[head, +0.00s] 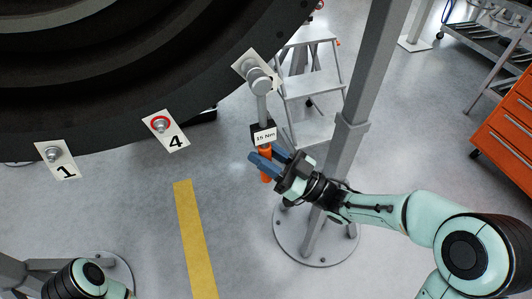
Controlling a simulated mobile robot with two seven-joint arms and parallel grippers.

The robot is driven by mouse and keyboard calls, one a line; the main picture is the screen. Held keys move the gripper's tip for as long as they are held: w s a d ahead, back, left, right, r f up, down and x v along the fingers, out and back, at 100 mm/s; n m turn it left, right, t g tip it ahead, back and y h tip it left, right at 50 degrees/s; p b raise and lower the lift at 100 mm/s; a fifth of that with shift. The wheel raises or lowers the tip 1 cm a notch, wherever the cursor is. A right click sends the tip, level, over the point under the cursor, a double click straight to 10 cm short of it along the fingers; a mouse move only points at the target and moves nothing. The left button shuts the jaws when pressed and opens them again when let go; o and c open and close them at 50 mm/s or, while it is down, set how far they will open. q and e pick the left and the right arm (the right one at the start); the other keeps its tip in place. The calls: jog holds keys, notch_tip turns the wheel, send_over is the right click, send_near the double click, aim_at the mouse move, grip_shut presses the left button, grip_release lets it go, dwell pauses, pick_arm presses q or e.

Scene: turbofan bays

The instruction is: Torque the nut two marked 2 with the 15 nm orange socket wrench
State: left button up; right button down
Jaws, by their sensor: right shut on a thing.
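The socket wrench (262,110) has a grey shaft and head, a black block with a "15 Nm" label and an orange handle. My right gripper (266,161) is shut on its orange handle, which hangs downward. The wrench's head (259,80) is at a white marker plate (246,63) on the dark engine rim. It covers the nut and number there, so I cannot read the plate or tell whether the socket is seated. A nut on plate 1 (53,154) and a red-ringed nut on plate 4 (160,125) show to the left. My left gripper is out of view.
The dark engine ring (100,110) fills the upper left. A grey post (362,95) with a round base stands close to my right arm. A step ladder (312,85) is behind the wrench. An orange cabinet (508,130) stands at right. Floor around the yellow stripe (195,240) is clear.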

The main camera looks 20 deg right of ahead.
jog(key=shift+a, duration=0.1)
jog(key=shift+a+m+t+b, duration=0.3)
jog(key=shift+a+b, duration=0.1)
jog(key=shift+b, duration=0.1)
jog(key=shift+s+a+m+b, duration=0.1)
jog(key=shift+a+m+b, duration=0.3)
jog(key=shift+a+b, duration=0.1)
jog(key=shift+t, duration=0.3)
jog(key=shift+a+m+t+b, duration=0.7)
jog(key=shift+a+m+b, duration=0.1)
jog(key=shift+a, duration=0.15)
jog(key=shift+d, duration=0.15)
